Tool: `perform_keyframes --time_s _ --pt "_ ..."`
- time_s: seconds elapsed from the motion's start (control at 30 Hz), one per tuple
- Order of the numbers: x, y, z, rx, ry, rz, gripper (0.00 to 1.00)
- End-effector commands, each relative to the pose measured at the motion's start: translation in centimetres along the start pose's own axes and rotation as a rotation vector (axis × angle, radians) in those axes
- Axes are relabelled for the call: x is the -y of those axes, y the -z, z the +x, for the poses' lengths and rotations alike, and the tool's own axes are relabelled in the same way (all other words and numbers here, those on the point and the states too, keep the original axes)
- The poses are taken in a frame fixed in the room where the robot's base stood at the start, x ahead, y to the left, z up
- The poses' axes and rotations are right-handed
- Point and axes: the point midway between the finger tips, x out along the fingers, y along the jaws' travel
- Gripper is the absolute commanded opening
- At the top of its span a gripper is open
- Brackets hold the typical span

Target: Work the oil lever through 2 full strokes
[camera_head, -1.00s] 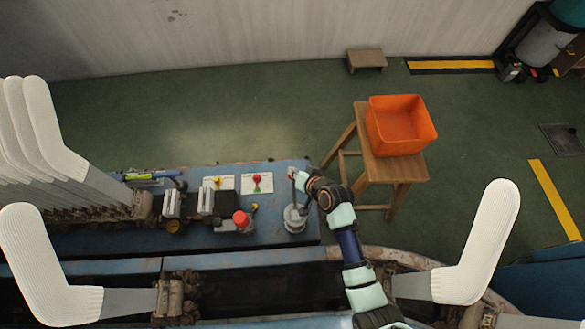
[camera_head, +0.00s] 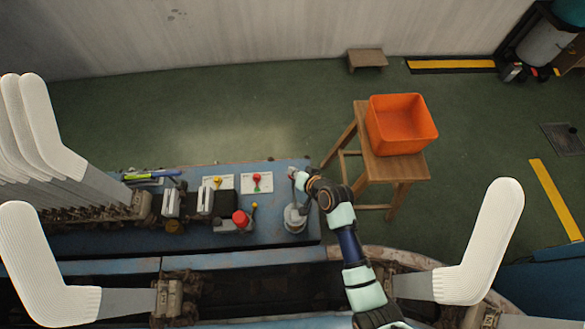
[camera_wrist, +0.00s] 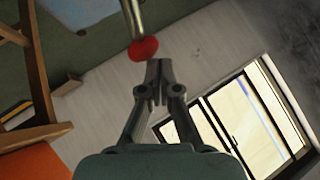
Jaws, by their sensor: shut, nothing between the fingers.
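The oil lever stands on a grey round pump base (camera_head: 295,224) near the right end of the blue machine bench, its rod rising toward my gripper (camera_head: 297,176). In the wrist view the lever is a metal rod (camera_wrist: 133,17) ending in a red knob (camera_wrist: 143,48). My gripper (camera_wrist: 159,64) is shut and empty. Its fingertips are right beside the red knob, not around it; whether they touch it I cannot tell. In the head view the knob is mostly hidden at my gripper.
A red button (camera_head: 241,218) and small levers on plates, one red-topped (camera_head: 257,178), sit left of the pump. White socks on forms stand at left (camera_head: 38,262) and right (camera_head: 482,244). An orange bin (camera_head: 402,124) rests on a wooden stool (camera_head: 371,166).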

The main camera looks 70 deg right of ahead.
Motion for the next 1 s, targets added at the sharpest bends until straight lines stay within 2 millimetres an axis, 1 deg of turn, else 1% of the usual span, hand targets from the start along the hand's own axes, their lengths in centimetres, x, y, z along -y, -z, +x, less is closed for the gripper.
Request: perform_keyframes --time_s 1.0 --pt "-0.67 -0.69 0.90 0.001 0.000 0.000 0.00"
